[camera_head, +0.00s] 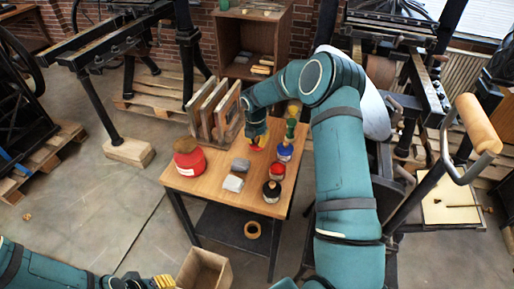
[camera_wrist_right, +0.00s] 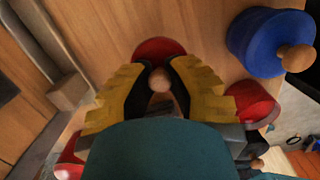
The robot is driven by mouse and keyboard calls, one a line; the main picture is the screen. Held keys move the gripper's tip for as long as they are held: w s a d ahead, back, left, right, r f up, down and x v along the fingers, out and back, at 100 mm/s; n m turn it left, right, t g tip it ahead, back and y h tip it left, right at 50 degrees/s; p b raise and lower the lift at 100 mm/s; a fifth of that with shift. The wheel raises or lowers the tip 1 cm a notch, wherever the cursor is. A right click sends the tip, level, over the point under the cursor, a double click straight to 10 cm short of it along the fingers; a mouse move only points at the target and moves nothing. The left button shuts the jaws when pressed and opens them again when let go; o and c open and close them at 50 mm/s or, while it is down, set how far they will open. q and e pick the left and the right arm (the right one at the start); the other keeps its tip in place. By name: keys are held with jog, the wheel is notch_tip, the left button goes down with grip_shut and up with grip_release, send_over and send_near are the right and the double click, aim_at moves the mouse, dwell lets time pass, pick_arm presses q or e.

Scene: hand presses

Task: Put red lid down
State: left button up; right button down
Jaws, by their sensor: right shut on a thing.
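The red lid (camera_head: 256,149) is at the middle of the wooden table's (camera_head: 215,178) far part, below my right gripper (camera_head: 258,141). In the right wrist view the red lid (camera_wrist_right: 158,47) shows just beyond the fingers, at or very near the table top. My right gripper (camera_wrist_right: 160,82) is shut on its round wooden knob (camera_wrist_right: 160,80). The fingers hide part of the lid, and I cannot tell whether it touches the wood. My left gripper (camera_head: 163,281) shows only partly at the bottom edge, far from the lid; its opening is unclear.
A blue-lidded jar (camera_head: 284,152) stands close right of the lid, with a red jar (camera_head: 277,172) and a black-lidded jar (camera_head: 271,190) nearer. Grey blocks (camera_head: 236,176), a large red container (camera_head: 189,163) and upright boards (camera_head: 213,110) stand left. An open box (camera_head: 204,268) is below.

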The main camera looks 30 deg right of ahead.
aim_at(257, 142)
jog(key=shift+f, duration=1.6)
jog(key=shift+f+b, duration=0.1)
jog(key=shift+b, duration=0.25)
jog(key=c, duration=1)
grip_release()
jog(key=shift+r, duration=0.5)
jog(key=r, duration=0.3)
jog(key=r+p, duration=0.1)
jog(key=r, duration=0.3)
jog(key=a+r+p, duration=0.1)
jog(key=r, duration=0.3)
jog(key=shift+s+r, duration=0.1)
jog(key=shift+s, duration=0.25)
